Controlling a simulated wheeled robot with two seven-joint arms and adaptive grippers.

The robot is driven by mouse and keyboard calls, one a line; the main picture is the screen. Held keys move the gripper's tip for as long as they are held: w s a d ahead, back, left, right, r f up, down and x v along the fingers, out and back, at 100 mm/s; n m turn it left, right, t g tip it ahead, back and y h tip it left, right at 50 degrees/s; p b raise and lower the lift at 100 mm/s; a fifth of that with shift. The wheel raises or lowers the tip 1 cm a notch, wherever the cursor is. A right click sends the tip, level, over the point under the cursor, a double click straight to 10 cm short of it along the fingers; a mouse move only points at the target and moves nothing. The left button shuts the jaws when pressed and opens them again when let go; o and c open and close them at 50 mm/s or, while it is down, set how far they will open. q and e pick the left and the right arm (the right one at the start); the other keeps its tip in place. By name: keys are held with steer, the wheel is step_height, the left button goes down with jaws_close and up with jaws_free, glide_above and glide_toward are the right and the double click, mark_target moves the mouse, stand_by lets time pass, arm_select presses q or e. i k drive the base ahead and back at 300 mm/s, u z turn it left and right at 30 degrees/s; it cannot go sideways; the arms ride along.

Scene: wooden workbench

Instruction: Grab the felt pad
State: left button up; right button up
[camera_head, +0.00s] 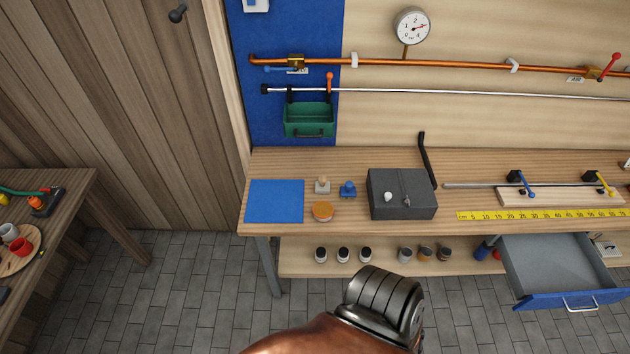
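A flat blue square (275,201) lies on the left end of the workbench. A low round orange-brown disc (323,211) lies just to its right, near the front edge. Either could be the felt pad; I cannot tell which from this view. Neither is touched by anything of mine. A copper-coloured arm link of mine with a dark ribbed metal joint shows at the bottom middle, in front of the bench. No gripper fingers show, so both my grippers are out of view.
A small beige-topped block (322,186), a small blue piece (348,189) and a dark grey box (402,195) stand close by on the workbench (460,170). A blue-fronted drawer (572,300) stands open at the right. Small jars line the lower shelf (300,270).

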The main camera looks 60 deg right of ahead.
mark_target(322, 186)
steer(key=z, duration=0.5)
steer(key=i, duration=0.7)
steer(key=z, duration=0.7)
